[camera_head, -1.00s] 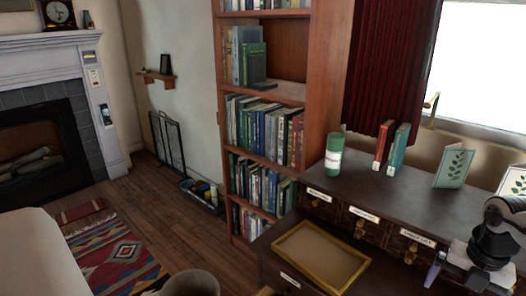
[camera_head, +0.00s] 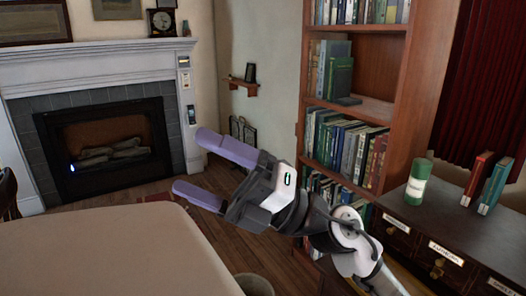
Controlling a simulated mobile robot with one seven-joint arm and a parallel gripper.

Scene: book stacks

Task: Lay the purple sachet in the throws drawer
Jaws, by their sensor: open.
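My gripper (camera_head: 189,161) is open and empty. Its two purple fingers point left and are spread apart, in the air beyond the edge of a pale covered surface. I see no purple sachet in this view. A dark chest (camera_head: 455,225) with labelled drawers stands at the lower right. Its drawer fronts (camera_head: 437,268) carry white labels and brass pulls. The labels are too small or cut off for me to tell which is the throws drawer. The visible drawers look shut.
The pale surface (camera_head: 110,260) fills the lower left. A green canister (camera_head: 418,182), a red book (camera_head: 477,178) and a teal book (camera_head: 495,186) stand on the chest. A bookcase (camera_head: 398,110) rises behind my arm. A fireplace (camera_head: 105,145) is at the left. A bin (camera_head: 254,285) stands below.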

